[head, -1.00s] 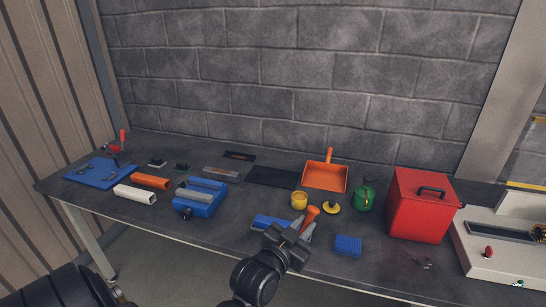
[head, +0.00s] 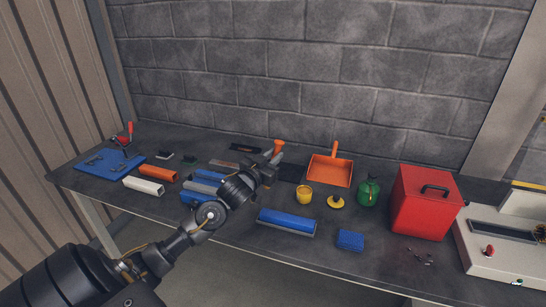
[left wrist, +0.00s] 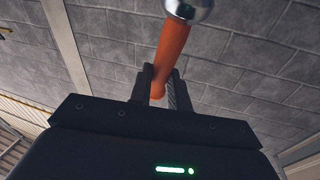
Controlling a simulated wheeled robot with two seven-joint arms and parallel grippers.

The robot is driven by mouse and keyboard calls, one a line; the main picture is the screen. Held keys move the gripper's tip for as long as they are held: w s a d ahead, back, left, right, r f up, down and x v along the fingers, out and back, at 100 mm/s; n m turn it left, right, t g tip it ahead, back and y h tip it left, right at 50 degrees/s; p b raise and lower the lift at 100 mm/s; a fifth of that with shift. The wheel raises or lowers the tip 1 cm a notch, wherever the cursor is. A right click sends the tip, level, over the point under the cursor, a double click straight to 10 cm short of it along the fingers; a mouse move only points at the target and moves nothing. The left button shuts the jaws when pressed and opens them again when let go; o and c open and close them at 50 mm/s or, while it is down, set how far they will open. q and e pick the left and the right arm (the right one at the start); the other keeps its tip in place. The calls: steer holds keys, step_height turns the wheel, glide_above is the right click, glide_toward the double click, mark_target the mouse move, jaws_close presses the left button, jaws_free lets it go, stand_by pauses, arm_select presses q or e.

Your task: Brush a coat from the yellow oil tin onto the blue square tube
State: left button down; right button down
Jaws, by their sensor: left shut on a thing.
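My left gripper (head: 270,160) is shut on an orange-handled tool, probably the brush (head: 278,147), above the middle of the bench. In the left wrist view the orange handle (left wrist: 172,50) stands between the fingers (left wrist: 160,88), with a shiny metal part at its far end. The bristles do not show clearly. The yellow oil tin (head: 304,196) stands open to the right of the gripper. A blue piece (head: 208,175) lies in a blue and grey block, partly behind my left arm; I cannot tell if it is the square tube. My right gripper is not in view.
A blue bar with a grey lower side (head: 287,221) and a blue sponge-like block (head: 350,240) lie in front. A yellow lid (head: 336,202), green can (head: 368,192), orange dustpan (head: 330,170) and red box (head: 425,205) stand right. White (head: 143,186) and orange (head: 158,174) tubes lie left.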

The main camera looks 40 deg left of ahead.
arm_select(q)
steer(key=shift+f+b, duration=2.05)
steer(key=shift+f, duration=0.25)
steer(key=shift+r, duration=0.1)
